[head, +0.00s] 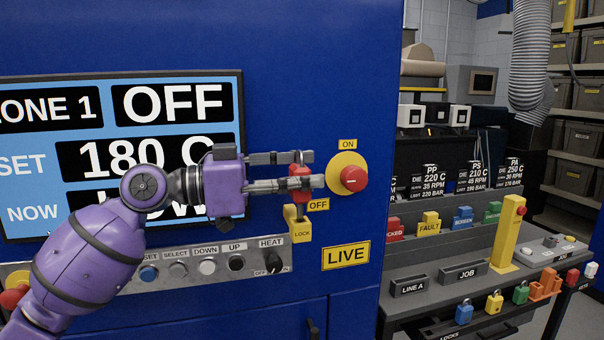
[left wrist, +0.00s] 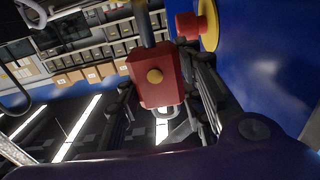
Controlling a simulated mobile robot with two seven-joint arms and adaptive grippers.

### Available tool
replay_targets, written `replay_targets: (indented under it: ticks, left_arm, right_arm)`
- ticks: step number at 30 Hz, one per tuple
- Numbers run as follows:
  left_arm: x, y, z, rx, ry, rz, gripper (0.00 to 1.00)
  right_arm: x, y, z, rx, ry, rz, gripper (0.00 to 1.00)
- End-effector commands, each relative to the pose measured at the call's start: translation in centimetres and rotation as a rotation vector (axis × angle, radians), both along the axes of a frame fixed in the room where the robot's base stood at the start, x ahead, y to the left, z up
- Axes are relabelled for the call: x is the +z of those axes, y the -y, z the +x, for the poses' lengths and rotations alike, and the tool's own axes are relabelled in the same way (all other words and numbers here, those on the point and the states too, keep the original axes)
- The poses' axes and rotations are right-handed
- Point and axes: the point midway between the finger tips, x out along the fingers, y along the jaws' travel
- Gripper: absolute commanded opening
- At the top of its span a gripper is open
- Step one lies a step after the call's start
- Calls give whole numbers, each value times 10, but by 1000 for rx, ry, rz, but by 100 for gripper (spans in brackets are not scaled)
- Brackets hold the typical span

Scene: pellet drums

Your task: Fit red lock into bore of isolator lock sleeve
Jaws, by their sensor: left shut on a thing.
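The red lock (head: 301,184) is held in my left gripper (head: 308,172), which is shut on it in front of the blue cabinet; its shackle is at the top in the head view. In the left wrist view the red lock (left wrist: 152,90) shows a round yellow spot, with its shackle toward the bottom of the picture. The yellow isolator lock sleeve (head: 293,215), above a LOCK label, is just below the lock in the head view. The lock's lower end meets the sleeve's top in the picture; I cannot tell whether they touch. The bore is hidden. My right gripper is out of view.
A red knob (head: 354,179) on a yellow disc sits right of the lock, close to the fingertips. A button strip (head: 190,268) and a display (head: 228,100) are on the cabinet at left. A grey bench (head: 440,308) with coloured locks stands at right.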

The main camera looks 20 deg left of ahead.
Motion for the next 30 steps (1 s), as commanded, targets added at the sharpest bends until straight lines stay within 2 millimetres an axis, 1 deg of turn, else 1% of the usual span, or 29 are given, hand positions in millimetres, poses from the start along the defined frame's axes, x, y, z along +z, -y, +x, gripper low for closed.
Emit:
replay_targets:
  ticks: [24, 30]
  left_arm:
    - [-29, 0, 0, 0, 1, 1, 4]
    - [-34, 0, 0, 1, 2, 0, 4]
  right_arm:
    - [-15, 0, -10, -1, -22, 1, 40]
    - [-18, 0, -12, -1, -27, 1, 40]
